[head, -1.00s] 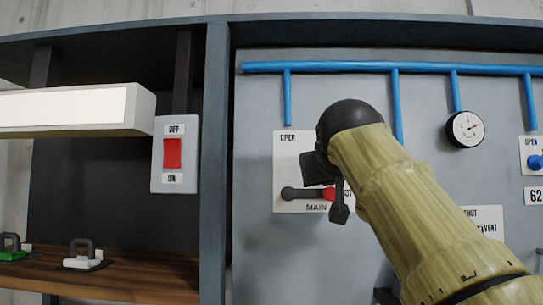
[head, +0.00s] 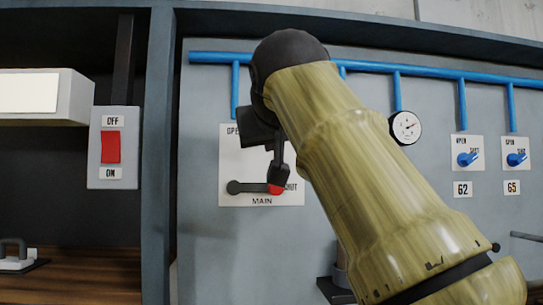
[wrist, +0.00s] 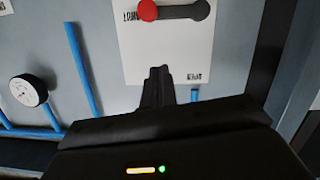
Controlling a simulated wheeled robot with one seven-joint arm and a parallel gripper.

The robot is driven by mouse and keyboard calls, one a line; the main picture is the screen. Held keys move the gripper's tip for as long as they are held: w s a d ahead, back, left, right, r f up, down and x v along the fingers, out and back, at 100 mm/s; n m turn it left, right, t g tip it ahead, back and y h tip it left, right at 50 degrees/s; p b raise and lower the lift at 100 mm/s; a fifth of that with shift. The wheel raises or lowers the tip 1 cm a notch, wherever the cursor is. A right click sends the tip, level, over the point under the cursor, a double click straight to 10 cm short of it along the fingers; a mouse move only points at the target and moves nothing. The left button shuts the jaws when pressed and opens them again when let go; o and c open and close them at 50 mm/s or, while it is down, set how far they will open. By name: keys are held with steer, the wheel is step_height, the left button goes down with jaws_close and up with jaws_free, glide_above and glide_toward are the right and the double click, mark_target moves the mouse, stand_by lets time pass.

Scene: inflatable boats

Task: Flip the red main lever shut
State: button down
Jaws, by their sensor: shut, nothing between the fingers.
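The main lever is a dark bar (head: 250,187) with a red knob (head: 276,189) on a white plate (head: 235,160) marked OPEN, SHUT and MAIN. It lies horizontal, with the red knob beside the SHUT label. The knob (wrist: 148,10) and bar (wrist: 185,11) also show at the top of the wrist view. My gripper (head: 279,175) is shut and empty. In the head view its fingertips overlap the knob's upper edge. In the wrist view the fingertips (wrist: 160,71) stand apart from the knob, over the plate; I cannot tell their depth from the panel.
Blue pipes (head: 430,76) and a round gauge (head: 406,128) are on the panel. A red switch (head: 111,147) is left of the dark frame post (head: 158,150). My arm hides part of the panel.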

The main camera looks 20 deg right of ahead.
steer(key=v, duration=0.3)
steer(key=shift+s+a+r, duration=0.1)
steer(key=shift+s, duration=0.25)
steer(key=w+a+f+g, duration=0.1)
steer(key=w+f, duration=0.3)
steer(key=f, duration=0.4)
steer(key=w+a+f+n+g+y+b, duration=0.1)
steer(key=w+f+g, duration=0.1)
steer(key=f, duration=0.7)
steer(key=w+a+f+n+g+b, duration=0.1)
steer(key=w+f, duration=0.4)
steer(key=f, duration=0.3)
steer(key=shift+w+f, duration=0.15)
steer(key=shift+w, duration=0.25)
steer(key=s+d+f+g+y+b, duration=0.1)
steer(key=s+f+g, duration=0.25)
steer(key=f, duration=1.35)
steer(key=s+d+f+g+y+b, duration=0.1)
steer(key=s+f+g, duration=0.25)
steer(key=f, duration=1.35)
steer(key=s+d+f+m+g, duration=0.1)
steer(key=s+f, duration=1.1)
steer(key=shift+s+d+m+b, duration=0.15)
steer(key=shift+d+m+b, duration=0.2)
steer(key=shift+m+b, duration=0.1)
